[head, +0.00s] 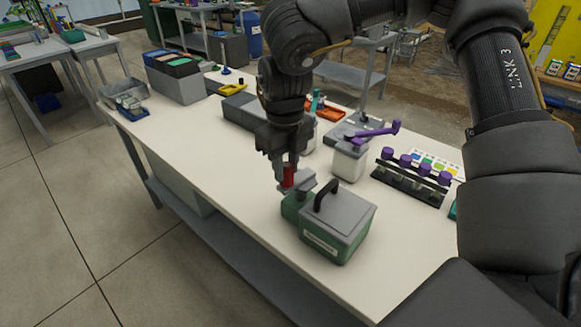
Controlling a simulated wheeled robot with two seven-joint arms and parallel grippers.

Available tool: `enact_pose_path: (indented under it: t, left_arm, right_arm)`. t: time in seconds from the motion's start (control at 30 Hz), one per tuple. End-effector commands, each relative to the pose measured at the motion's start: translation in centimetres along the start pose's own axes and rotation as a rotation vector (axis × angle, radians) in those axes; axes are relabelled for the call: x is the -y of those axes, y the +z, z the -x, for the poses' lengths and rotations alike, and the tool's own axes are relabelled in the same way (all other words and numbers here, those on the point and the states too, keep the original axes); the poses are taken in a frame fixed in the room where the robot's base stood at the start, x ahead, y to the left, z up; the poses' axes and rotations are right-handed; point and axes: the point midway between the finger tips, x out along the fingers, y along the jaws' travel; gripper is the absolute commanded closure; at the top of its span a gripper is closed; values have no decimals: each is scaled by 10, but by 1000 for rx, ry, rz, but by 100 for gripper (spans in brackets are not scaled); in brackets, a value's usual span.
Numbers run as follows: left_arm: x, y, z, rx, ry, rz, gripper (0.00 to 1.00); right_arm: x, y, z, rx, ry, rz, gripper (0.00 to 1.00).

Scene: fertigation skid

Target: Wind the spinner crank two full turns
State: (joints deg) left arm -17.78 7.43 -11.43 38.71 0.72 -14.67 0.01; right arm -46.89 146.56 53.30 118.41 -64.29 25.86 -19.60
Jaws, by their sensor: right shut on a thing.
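The spinner is a green box (322,244) with a grey lid (349,214) and a black carrying handle (333,191), near the front edge of the table. A grey crank arm (303,184) sits above its left end, with an upright red knob (288,177) at the outer end. My right gripper (286,176) points down from above and is shut on the red knob, its fingers hiding part of it. My left gripper is not in view.
Right of the spinner stand a white jar with a purple crank (375,133) and a black rack with purple caps (412,177). Grey bins (180,83) and a tray (124,95) stand at the far left. The left front tabletop (205,150) is clear.

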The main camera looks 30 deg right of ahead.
Motion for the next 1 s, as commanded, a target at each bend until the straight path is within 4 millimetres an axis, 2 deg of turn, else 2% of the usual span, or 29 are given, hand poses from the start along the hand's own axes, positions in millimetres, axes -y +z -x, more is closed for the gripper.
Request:
enact_pose_path:
  t: [0.13,0.47,0.8,1.0]
  left_arm:
    - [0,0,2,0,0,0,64]
    - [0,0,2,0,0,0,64]
    - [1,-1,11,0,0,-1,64]
    - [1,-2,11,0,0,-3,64]
  right_arm:
    - [0,8,1,2,1,-1,85]
    - [1,10,2,4,-1,-2,85]
    - [13,27,2,3,-3,-7,85]
    - [17,28,1,-2,-6,-8,86]
